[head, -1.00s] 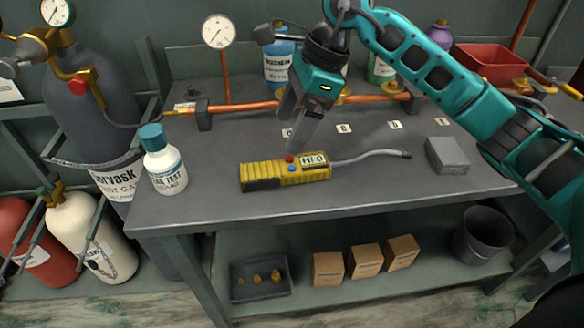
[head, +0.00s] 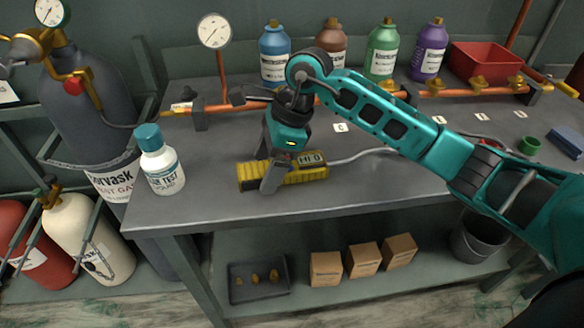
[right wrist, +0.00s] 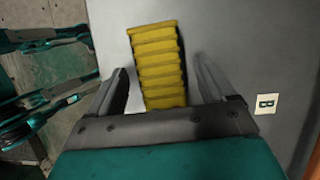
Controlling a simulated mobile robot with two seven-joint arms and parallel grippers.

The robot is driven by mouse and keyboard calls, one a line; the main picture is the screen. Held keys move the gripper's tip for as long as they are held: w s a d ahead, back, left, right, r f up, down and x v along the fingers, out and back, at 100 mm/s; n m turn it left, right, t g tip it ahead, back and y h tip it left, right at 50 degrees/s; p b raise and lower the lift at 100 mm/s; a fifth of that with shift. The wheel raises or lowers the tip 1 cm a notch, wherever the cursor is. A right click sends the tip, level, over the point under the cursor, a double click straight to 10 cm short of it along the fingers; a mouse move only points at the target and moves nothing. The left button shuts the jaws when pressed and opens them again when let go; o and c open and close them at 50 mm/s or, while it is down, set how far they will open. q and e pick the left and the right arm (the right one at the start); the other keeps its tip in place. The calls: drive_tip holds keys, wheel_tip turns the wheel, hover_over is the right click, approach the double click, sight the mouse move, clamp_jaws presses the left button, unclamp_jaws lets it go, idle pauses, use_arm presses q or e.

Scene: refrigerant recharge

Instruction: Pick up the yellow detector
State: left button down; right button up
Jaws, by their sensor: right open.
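The yellow detector (head: 308,177) lies on the grey workbench, its display facing up and its grey probe pointing right. My right gripper (head: 266,174) is open over the detector's ribbed left part, pointing down, with one finger in front of its near side. In the right wrist view, the detector's ribbed yellow body (right wrist: 160,65) lies between the two open fingers, with visible gaps on both sides. The gripper hides part of the detector in the head view. My left gripper is not seen in the head view.
A white leak-test bottle (head: 161,163) with a teal cap stands left of the detector. A copper pipe (head: 224,106) crosses behind, with a gauge (head: 214,31) and several coloured bottles. A red bin (head: 486,62) is at the back right. The bench front is clear.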

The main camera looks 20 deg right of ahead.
drive_tip(key=shift+c, duration=0.4)
drive_tip(key=shift+r, duration=0.1)
drive_tip(key=c, duration=1)
wheel_tip(320, 180, up, 25)
drive_tip(key=p, duration=0.5)
